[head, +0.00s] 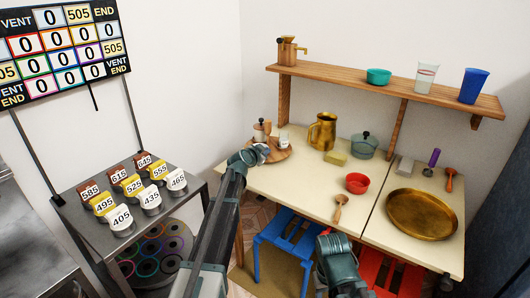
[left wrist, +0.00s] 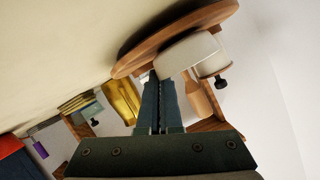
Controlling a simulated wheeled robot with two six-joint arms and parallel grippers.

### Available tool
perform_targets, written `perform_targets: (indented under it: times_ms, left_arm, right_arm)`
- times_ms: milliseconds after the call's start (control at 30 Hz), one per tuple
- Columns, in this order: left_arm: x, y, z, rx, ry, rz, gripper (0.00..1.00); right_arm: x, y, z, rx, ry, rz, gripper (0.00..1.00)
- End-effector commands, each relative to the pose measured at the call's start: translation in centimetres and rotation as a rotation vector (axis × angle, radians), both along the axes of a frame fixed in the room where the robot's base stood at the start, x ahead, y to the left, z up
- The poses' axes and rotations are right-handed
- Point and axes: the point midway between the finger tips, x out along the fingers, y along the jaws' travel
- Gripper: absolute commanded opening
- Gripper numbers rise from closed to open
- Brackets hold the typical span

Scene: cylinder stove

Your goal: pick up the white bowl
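The white bowl (left wrist: 187,54) is close in front of the camera in the left wrist view, at the round wooden board (left wrist: 135,55). In the head view, my left gripper (head: 262,150) is at the front edge of the board (head: 285,154) and covers most of the bowl. In the left wrist view, the fingers of my left gripper (left wrist: 158,80) are almost together, with the near rim of the bowl between their tips. My right gripper (head: 336,240) is low in front of the table; its fingertips are not clear.
A wooden mill (head: 262,130) and a white jar (head: 284,140) stand close by on the board. A brass pitcher (head: 322,131), a yellow block (head: 336,158), a pot (head: 365,145) and a red bowl (head: 357,183) stand to the right. A blue stool (head: 285,240) is below.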

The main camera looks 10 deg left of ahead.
Motion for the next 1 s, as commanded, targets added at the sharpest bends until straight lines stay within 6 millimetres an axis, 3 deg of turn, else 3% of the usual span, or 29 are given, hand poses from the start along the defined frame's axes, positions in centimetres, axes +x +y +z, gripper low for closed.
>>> perform_targets:
  times_ms: [367,800,1000]
  left_arm:
    - [0.0,0.0,3.6,0.000,0.000,0.000,0.00]
    - [-11.8,-3.0,4.2,0.000,-0.001,0.000,0.00]
    - [-15.0,-3.9,4.5,0.001,-0.001,-0.001,0.00]
  right_arm:
    - [0.0,0.0,3.6,0.000,0.000,0.000,0.50]
    - [0.0,0.0,4.2,0.000,0.000,0.000,0.50]
    - [0.0,0.0,4.5,0.000,0.000,0.000,0.50]
